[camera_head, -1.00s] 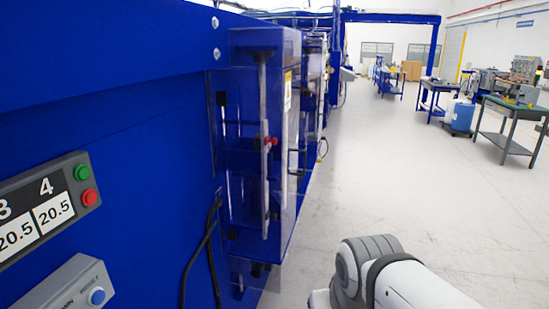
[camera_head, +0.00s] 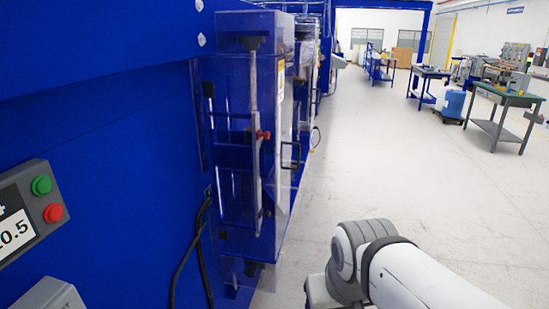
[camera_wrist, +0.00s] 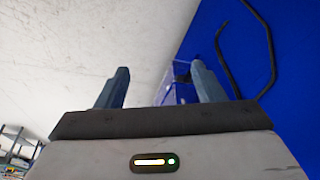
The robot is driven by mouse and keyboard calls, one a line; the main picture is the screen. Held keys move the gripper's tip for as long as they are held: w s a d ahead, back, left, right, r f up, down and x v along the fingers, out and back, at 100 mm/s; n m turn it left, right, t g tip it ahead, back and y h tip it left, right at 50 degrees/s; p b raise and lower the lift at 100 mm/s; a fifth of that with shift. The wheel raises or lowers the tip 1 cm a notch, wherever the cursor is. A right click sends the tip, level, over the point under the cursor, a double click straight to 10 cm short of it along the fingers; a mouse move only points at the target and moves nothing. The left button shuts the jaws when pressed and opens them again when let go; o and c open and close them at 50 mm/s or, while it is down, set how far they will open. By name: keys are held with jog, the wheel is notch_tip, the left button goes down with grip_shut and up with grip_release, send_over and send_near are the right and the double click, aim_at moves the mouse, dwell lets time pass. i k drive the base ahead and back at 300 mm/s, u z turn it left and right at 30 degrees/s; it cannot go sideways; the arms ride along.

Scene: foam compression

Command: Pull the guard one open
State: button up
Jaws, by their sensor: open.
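A clear guard (camera_head: 268,150) stands on the side of the blue machine, in the left middle of the head view. It looks shut, though I cannot be sure. A black handle (camera_head: 291,155) is on its right face. A red-tipped part (camera_head: 262,134) shows at its near edge. My gripper (camera_wrist: 160,80) shows in the wrist view with its two fingers apart and nothing between them. Part of a blue, see-through structure (camera_wrist: 178,88) shows beyond the right finger. In the head view only my arm is visible at the lower right, apart from the guard; the gripper is out of frame.
The blue machine panel (camera_head: 110,130) fills the left, with a grey control box (camera_head: 30,212) bearing green and red buttons. The pale floor (camera_head: 370,165) to the right is clear. Work tables (camera_head: 505,100) stand far right.

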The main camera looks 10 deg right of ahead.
aim_at(208, 87)
jog(key=z, duration=0.4)
jog(key=i, duration=0.95)
jog(key=u, duration=0.3)
